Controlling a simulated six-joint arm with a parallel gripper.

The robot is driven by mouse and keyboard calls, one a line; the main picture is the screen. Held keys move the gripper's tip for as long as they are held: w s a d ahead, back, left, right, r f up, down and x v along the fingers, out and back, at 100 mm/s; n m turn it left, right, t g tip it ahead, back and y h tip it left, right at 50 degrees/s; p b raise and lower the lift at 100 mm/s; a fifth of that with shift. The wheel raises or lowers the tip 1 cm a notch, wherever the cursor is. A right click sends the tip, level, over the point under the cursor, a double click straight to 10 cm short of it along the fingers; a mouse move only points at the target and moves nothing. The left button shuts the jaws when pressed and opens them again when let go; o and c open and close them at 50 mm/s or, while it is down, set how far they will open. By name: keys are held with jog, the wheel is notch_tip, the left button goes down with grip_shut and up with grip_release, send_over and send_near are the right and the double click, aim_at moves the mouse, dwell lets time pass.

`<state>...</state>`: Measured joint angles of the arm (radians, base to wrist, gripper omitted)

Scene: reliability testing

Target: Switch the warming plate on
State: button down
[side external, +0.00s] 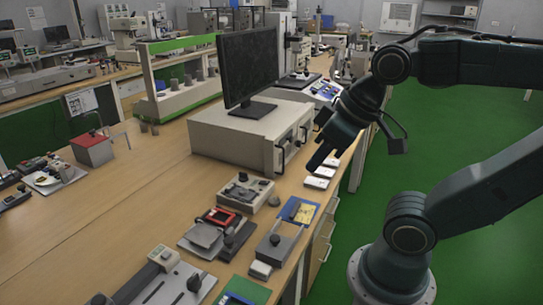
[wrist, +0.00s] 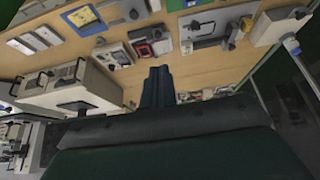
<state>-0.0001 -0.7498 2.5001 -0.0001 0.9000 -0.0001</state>
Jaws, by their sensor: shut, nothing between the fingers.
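My gripper (side external: 319,161) hangs in the air at the bench's right edge, in front of the large beige cabinet. Its fingers (wrist: 158,84) are together and empty in the wrist view. I cannot tell for certain which device is the warming plate. A low grey unit with a flat square top (side external: 203,235) lies on the near bench, beside a red-framed device (side external: 219,217). A beige box with dark fittings on top (side external: 247,192) stands behind them; it also shows in the wrist view (wrist: 116,54). No switch is clear. My gripper appears apart from all of these.
The beige cabinet (side external: 235,143) carries a black monitor (side external: 249,65). A grey lever device (side external: 276,245) and a blue-and-yellow item (side external: 299,211) lie near the bench edge.

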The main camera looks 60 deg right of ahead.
jog(key=shift+w, duration=0.1)
jog(key=w+d+g, duration=0.1)
jog(key=w+d, duration=0.5)
jog(key=w, duration=0.4)
jog(key=w+d+g, duration=0.1)
jog(key=w+d, duration=0.4)
jog(key=w, duration=0.4)
jog(key=w+d+f, duration=0.5)
jog(key=d+f, duration=0.3)
jog(key=d, duration=0.3)
jog(key=w+d+f+g, duration=0.1)
jog(key=w+d+f, duration=0.3)
jog(key=d+f, duration=0.5)
jog(key=shift+w+d+f, duration=0.15)
jog(key=shift+w+d, duration=0.25)
jog(key=shift+d, duration=0.45)
